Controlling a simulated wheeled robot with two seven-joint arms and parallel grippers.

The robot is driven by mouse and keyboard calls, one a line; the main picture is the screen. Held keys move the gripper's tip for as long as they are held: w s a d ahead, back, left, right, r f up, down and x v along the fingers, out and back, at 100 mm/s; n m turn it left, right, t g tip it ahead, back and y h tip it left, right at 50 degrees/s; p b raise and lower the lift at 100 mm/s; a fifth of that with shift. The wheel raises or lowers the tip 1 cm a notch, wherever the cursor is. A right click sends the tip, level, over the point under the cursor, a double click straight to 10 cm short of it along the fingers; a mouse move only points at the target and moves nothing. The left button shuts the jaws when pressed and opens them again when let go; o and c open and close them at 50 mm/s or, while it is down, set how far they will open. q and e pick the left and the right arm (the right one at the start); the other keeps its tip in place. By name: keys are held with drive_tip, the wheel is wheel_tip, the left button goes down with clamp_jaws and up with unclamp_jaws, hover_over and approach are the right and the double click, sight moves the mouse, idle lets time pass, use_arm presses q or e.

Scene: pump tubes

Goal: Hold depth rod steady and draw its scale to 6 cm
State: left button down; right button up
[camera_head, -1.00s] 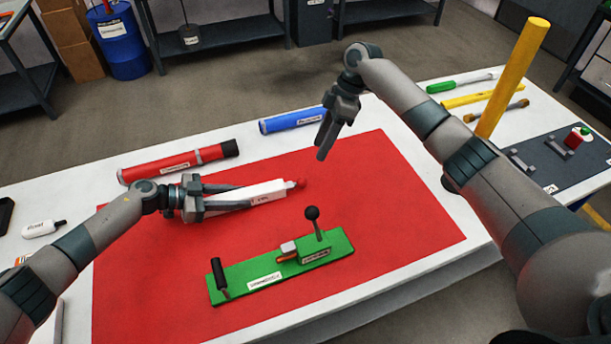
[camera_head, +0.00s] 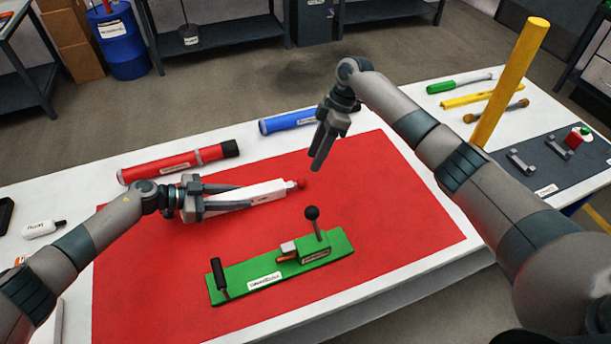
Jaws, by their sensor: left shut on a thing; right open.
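The depth rod (camera_head: 262,190) is a white bar with a small label and a red knob (camera_head: 300,184) at its right end. It lies roughly level above or on the red mat. My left gripper (camera_head: 232,198) is shut on the rod's body from the left, and its fingers hide part of the rod. My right gripper (camera_head: 318,160) is open and empty, pointing down, above and a little right of the red knob and apart from it. The scale markings are too small to read.
A red tube (camera_head: 170,165) and a blue tube (camera_head: 290,120) lie behind. A yellow post (camera_head: 510,82) stands right, near a dark tool mat (camera_head: 553,172). The mat's right side is clear.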

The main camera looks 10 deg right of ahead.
sight(305, 179)
drive_tip(key=x, duration=0.8)
clamp_jaws()
